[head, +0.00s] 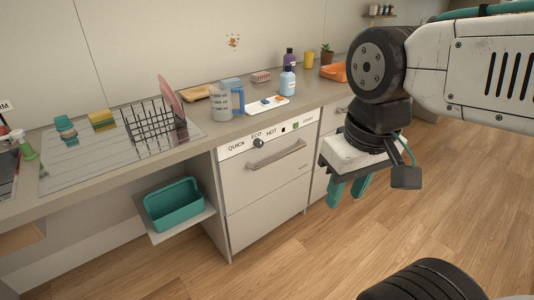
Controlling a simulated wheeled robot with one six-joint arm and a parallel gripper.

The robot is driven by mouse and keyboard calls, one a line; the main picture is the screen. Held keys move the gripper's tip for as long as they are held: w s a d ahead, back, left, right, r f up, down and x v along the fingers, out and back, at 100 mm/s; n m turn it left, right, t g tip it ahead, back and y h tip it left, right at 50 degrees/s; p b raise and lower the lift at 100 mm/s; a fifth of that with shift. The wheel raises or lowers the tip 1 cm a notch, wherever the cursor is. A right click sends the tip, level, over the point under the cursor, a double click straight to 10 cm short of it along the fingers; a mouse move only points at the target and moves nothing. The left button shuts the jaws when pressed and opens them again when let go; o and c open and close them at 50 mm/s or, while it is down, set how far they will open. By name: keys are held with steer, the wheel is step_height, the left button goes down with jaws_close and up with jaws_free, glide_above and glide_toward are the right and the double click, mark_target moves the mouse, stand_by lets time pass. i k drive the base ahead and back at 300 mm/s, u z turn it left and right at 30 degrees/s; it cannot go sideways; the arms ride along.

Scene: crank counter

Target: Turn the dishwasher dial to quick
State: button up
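The dishwasher (272,195) is a pale front with a bar handle (277,155) under the counter. Its dial (258,143) is a small dark round knob on the white control strip, below the labels QUICK, ECO and HOT. QUICK is the leftmost label. The dial is too small to tell where it points. My gripper (348,191) has two teal fingers pointing down, with a gap between them and nothing held. It hangs in front of the cabinets, right of the dial and apart from it.
A teal bin (174,205) sits on a low shelf left of the dishwasher. The counter holds a dish rack (153,122), a blue-handled jug (226,103), a white tray (267,106), bottles (287,82) and an orange tray (334,71). The wooden floor in front is clear.

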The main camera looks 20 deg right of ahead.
mark_target(258, 142)
steer(key=u, duration=0.05)
steer(key=k, duration=0.25)
steer(key=z, duration=0.75)
steer(key=i, duration=0.65)
steer(key=u, duration=0.6)
